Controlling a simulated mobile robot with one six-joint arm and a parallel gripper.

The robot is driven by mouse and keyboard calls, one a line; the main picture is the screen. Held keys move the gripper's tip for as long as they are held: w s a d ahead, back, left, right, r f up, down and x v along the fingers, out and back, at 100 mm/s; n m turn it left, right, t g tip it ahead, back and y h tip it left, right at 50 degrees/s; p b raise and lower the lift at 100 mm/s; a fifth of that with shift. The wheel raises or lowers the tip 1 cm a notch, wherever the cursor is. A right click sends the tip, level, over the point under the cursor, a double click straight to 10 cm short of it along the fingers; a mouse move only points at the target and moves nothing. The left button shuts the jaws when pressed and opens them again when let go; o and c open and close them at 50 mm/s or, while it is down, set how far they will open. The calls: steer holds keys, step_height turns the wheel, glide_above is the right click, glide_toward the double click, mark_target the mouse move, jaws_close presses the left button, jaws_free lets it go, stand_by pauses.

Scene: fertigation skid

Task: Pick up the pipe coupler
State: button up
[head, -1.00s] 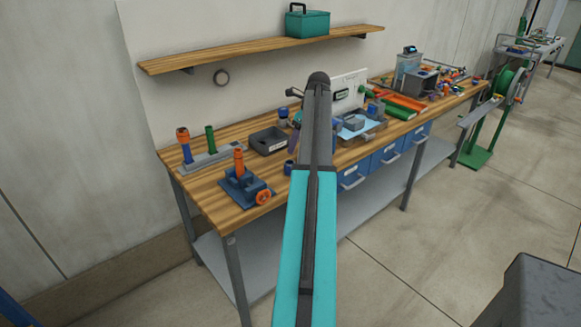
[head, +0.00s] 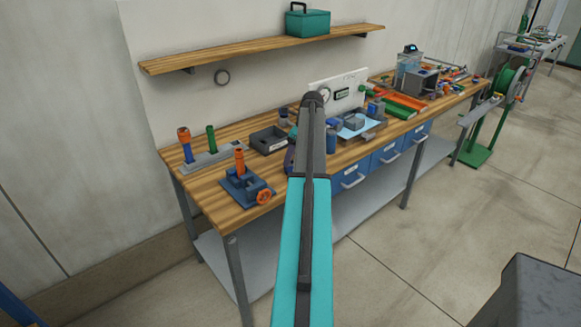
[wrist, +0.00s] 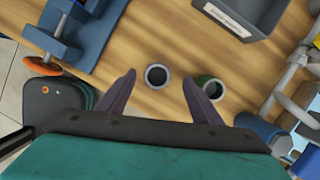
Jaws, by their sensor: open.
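In the wrist view a short hollow dark blue-grey cylinder (wrist: 157,76), apparently the pipe coupler, stands upright on the wooden bench top. My gripper (wrist: 159,79) is open, its two purple fingers on either side of the cylinder in this view, with gaps showing. I cannot tell how far above it the fingertips are. A second hollow cylinder, with a green side (wrist: 205,80), stands to the right, partly hidden by my right finger. In the head view my arm hides most of my gripper; a bit of purple finger (head: 289,160) shows.
A blue vise with an orange handwheel (head: 263,197) stands left on the bench (head: 225,205). A dark grey labelled bin (head: 268,140) is behind. A grey rack with upright pipes (head: 212,157) stands at the back left. Metal-framed equipment (wrist: 290,85) is close on the right.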

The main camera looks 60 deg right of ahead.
mark_target(290, 167)
steer(key=shift+w+a+f+p, duration=0.15)
steer(key=shift+f+p, duration=0.25)
steer(key=shift+f, duration=0.25)
steer(key=shift+w+a+f+p, duration=0.15)
steer(key=shift+f+p, duration=0.25)
steer(key=shift+f, duration=0.2)
steer(key=shift+p+x, duration=0.3)
steer(key=shift+x, duration=1)
steer(key=shift+s, duration=0.2)
steer(key=c, duration=1.1)
